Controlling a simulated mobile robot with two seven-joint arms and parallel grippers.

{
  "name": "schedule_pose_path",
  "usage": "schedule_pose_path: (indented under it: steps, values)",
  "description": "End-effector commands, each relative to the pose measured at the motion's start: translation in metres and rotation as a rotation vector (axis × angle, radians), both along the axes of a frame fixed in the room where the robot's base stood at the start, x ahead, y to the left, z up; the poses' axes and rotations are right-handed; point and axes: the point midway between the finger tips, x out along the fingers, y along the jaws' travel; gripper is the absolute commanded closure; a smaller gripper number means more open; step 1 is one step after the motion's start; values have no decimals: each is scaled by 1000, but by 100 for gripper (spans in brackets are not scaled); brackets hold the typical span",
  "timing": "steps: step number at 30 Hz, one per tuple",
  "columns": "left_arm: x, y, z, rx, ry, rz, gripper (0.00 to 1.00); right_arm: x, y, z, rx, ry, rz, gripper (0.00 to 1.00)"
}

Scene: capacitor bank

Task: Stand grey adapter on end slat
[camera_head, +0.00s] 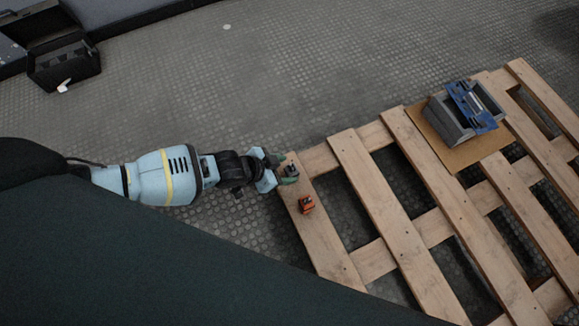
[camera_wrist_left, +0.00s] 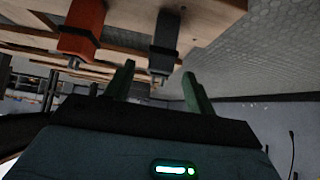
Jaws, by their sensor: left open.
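The grey adapter (camera_head: 291,170) is a small dark piece on the end slat (camera_head: 325,238) of the wooden pallet, near that slat's far end. In the left wrist view, which looks upside down, the grey adapter (camera_wrist_left: 165,38) meets the slat wood and appears upright on it. My left gripper (camera_head: 285,168) is at the slat's end, close around the adapter. Its green fingers (camera_wrist_left: 159,84) are spread, with the adapter in line with the gap and no finger clearly touching it. My right gripper is not in view.
An orange adapter (camera_head: 306,204) sits on the same slat, nearer the camera; it also shows in the wrist view (camera_wrist_left: 82,28). A grey bin (camera_head: 449,123) with a blue item (camera_head: 470,107) stands on a brown board (camera_head: 458,158). An open black case (camera_head: 63,66) lies on the floor.

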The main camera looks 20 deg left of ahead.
Motion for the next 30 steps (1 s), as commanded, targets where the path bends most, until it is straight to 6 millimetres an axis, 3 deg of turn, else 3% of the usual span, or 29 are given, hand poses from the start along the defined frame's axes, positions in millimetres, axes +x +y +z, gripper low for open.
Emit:
schedule_pose_path:
  steps: [3, 12, 30]
  values:
    - [-13, 14, 24, 2, -2, 0, 45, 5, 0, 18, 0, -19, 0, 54]
    - [-38, 38, 56, 2, -1, -1, 45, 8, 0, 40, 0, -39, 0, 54]
    - [-44, 43, 62, 1, 0, -1, 45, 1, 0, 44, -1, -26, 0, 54]
